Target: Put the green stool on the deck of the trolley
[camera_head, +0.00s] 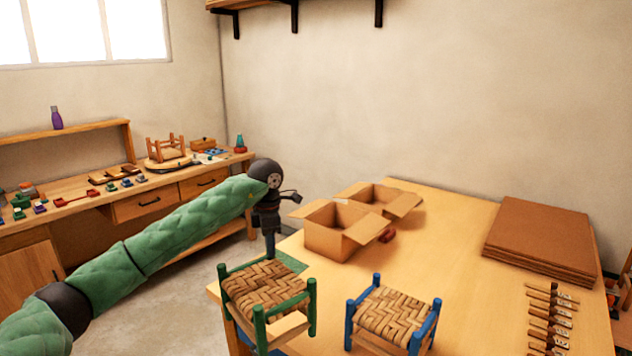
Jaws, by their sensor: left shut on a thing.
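The green stool (265,290) has green posts and a woven bark seat. It is upright at the near left corner of the table in the head view. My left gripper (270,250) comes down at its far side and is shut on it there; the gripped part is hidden. The stool's lower legs are partly hidden, and I cannot tell whether they touch the table. My right gripper is not in view. I cannot make out a trolley in this view.
A blue stool (393,312) stands close to the right on the table (460,240). A green mat (294,263) lies behind the green stool. Open cardboard boxes (327,239), a cardboard stack (540,243) and a row of small tools (549,318) are also there. The table's middle is clear.

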